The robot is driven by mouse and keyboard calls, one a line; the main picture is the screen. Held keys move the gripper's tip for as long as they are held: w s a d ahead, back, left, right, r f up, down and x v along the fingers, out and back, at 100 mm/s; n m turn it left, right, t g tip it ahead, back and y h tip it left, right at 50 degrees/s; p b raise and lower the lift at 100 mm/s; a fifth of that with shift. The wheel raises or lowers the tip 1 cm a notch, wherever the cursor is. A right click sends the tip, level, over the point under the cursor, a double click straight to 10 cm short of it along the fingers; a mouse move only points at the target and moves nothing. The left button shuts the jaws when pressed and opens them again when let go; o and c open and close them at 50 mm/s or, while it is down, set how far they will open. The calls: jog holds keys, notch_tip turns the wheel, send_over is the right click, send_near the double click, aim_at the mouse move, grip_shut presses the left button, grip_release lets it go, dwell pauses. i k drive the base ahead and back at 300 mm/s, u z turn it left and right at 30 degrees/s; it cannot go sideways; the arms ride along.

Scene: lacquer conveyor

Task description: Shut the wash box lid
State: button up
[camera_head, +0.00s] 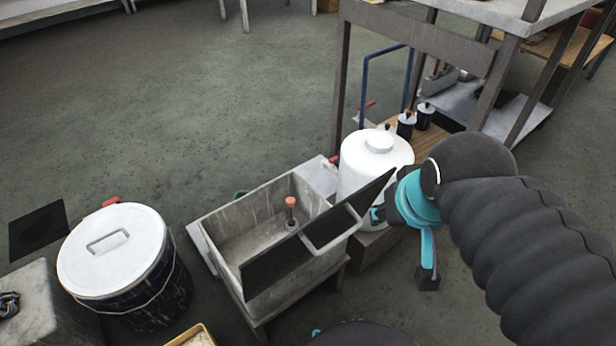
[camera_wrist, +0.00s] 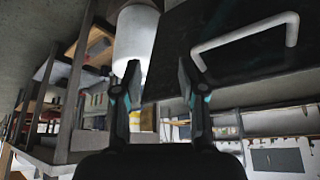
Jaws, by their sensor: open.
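The wash box (camera_head: 222,236) is a grey, worn, open-topped basin in the lower middle of the head view. Its dark lid (camera_head: 275,266) stands raised and tilted along the box's right-front side, and the basin interior shows. In the wrist view the dark lid (camera_wrist: 220,75) fills the upper right, with a pale U-shaped handle (camera_wrist: 245,36) on its face. My gripper (camera_head: 403,245) is open and empty, just right of the lid's far end. In the wrist view, my gripper's fingers (camera_wrist: 158,72) are apart near the lid's edge; I cannot tell whether they touch it.
A white tank (camera_head: 375,155) stands close behind the lid's far end. A dark drum with a white lid (camera_head: 115,250) stands left of the box. A metal-framed bench (camera_head: 420,38) is at the upper right. Open floor lies at the upper left.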

aim_at(317, 237)
jog(key=z, duration=0.6)
jog(key=k, duration=1.1)
jog(key=u, duration=0.55)
